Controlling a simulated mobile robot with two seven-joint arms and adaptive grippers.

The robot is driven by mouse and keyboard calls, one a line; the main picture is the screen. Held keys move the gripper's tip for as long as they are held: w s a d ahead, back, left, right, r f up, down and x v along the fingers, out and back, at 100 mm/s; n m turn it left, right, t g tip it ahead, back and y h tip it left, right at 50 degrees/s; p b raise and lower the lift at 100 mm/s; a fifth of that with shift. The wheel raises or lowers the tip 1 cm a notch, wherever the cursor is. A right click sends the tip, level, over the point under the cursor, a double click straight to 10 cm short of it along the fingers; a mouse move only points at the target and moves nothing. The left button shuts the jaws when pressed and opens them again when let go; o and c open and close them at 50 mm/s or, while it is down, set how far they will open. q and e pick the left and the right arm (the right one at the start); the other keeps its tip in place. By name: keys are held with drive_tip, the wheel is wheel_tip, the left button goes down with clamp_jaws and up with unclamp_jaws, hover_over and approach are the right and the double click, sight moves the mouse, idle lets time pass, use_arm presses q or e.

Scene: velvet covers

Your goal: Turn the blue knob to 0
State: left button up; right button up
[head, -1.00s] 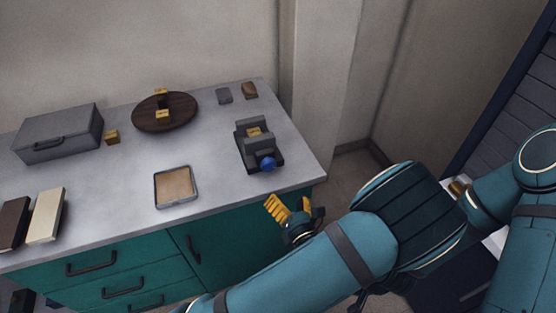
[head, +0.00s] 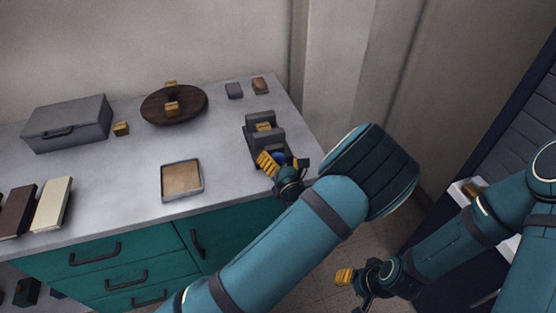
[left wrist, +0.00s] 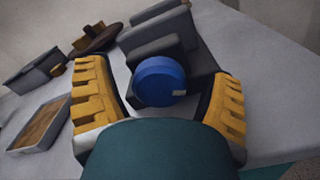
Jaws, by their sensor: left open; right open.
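The blue knob (left wrist: 160,82) is round, with a pale mark at its lower right, and sits on the front of a dark grey device (head: 257,130). In the head view the knob (head: 278,156) is partly hidden by my left gripper (head: 281,164). In the left wrist view the open yellow fingers of my left gripper (left wrist: 158,98) stand on either side of the knob, with gaps between them and it. My right gripper (head: 352,285) hangs low at the right, beyond the counter, away from the knob.
A tan-filled tray (head: 182,199) lies on the grey counter left of the device. A round dark board (head: 190,105) with yellow blocks, a grey case (head: 68,122) and two books (head: 50,204) stand further left. Two small blocks (head: 260,86) lie behind the device.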

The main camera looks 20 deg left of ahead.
use_arm(q)
drive_tip(key=shift+w, duration=0.1)
drive_tip(key=c, duration=1.2)
drive_tip(key=shift+n, duration=0.3)
drive_tip(key=n, duration=0.4)
drive_tip(key=shift+a+p, duration=0.15)
drive_tip(key=shift+p, duration=0.2)
drive_tip(key=n, duration=0.6)
drive_tip(key=shift+b, duration=0.3)
drive_tip(key=n, duration=0.5)
drive_tip(key=shift+s+f+n, duration=0.1)
drive_tip(key=shift+s+n, duration=0.1)
drive_tip(key=shift+n, duration=0.1)
drive_tip(key=n, duration=0.4)
drive_tip(key=shift+n, duration=0.3)
